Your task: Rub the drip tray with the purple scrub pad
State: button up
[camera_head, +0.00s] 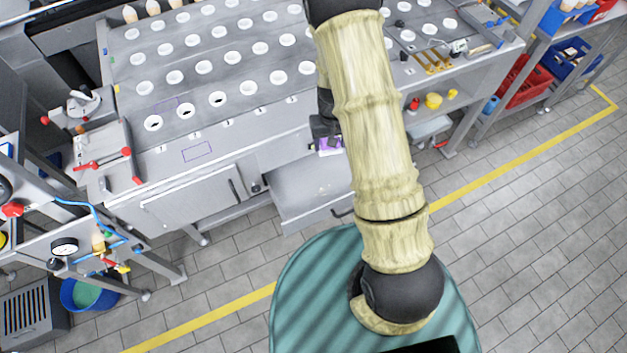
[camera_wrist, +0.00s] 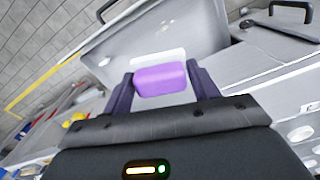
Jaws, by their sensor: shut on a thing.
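The purple scrub pad (camera_wrist: 160,79) is held between the two dark fingers of my gripper (camera_wrist: 162,88) in the wrist view. In the head view a small part of the pad (camera_head: 330,146) shows beside my arm, which hides much of the gripper. A grey pulled-out tray (camera_head: 297,190), which looks like the drip tray, juts from the front of the bench below the pad. It also shows in the wrist view (camera_wrist: 185,25), beyond the pad. I cannot tell whether the pad touches it.
The metal bench (camera_head: 230,120) has rows of white-rimmed holes. A closed cabinet door (camera_head: 195,205) is left of the tray. A red-handled fixture (camera_head: 110,160) stands at the bench's left end. Tiled floor with a yellow line (camera_head: 500,168) is clear in front.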

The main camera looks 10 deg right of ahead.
jog(key=a+f+n+b, duration=0.1)
jog(key=a+f+b, duration=0.1)
jog(key=f+b, duration=0.4)
jog(key=a+f+n+b, duration=0.2)
jog(key=f+b, duration=0.5)
jog(key=f, duration=0.7)
jog(key=shift+s+a, duration=0.4)
